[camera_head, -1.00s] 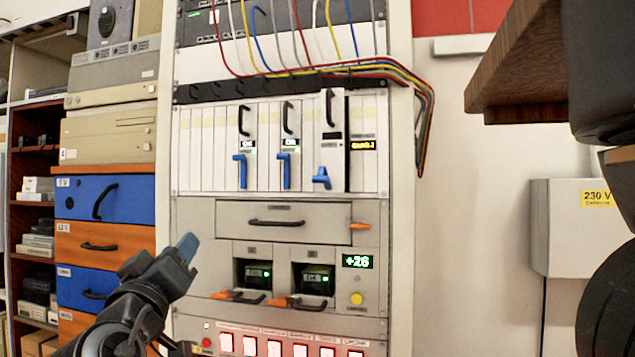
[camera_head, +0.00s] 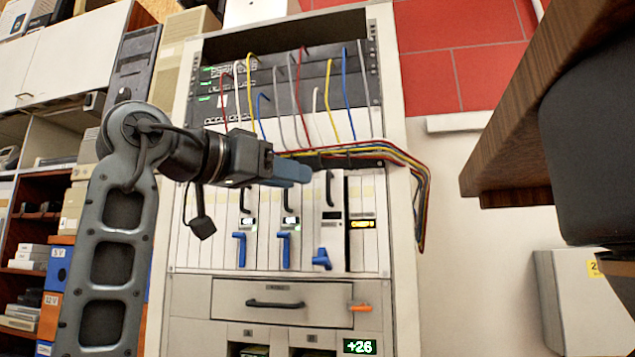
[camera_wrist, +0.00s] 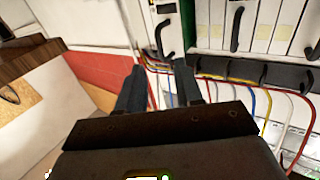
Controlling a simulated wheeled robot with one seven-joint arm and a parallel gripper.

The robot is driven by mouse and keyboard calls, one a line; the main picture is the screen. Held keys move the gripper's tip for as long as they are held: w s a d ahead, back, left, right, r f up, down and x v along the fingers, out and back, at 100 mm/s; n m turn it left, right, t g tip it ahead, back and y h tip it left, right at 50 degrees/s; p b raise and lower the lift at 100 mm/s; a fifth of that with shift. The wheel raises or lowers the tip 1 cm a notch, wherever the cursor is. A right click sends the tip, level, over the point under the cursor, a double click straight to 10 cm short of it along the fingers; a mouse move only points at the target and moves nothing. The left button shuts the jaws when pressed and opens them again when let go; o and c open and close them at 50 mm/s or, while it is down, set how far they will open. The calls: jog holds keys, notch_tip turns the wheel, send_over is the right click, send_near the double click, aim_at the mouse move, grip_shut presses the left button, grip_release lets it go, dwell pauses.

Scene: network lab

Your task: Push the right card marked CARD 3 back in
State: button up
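The right card (camera_head: 333,225) is a white module in the card row, with a black handle at its top and a blue lever (camera_head: 321,259) at its bottom. Its front stands proud of the cards beside it, and its lever is tilted unlike the two upright levers to its left. An amber display (camera_head: 361,224) glows just right of it. My gripper (camera_head: 300,173) is in front of the row's top, left of this card's handle. In the wrist view my gripper (camera_wrist: 160,70) is open and empty, its fingers near a black handle (camera_wrist: 162,40) and the cables.
Yellow, red and blue cables (camera_head: 375,150) run across the rack above the cards and droop at its right side. Two more cards with blue levers (camera_head: 284,245) sit to the left. A drawer (camera_head: 280,301) is below. A wooden shelf (camera_head: 510,110) juts in at upper right.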

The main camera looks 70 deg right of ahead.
jog(key=p+x, duration=0.1)
jog(key=x, duration=0.5)
jog(key=shift+d, duration=0.3)
jog(key=shift+s, duration=0.15)
jog(key=shift+c, duration=0.3)
grip_shut()
dwell(0.7)
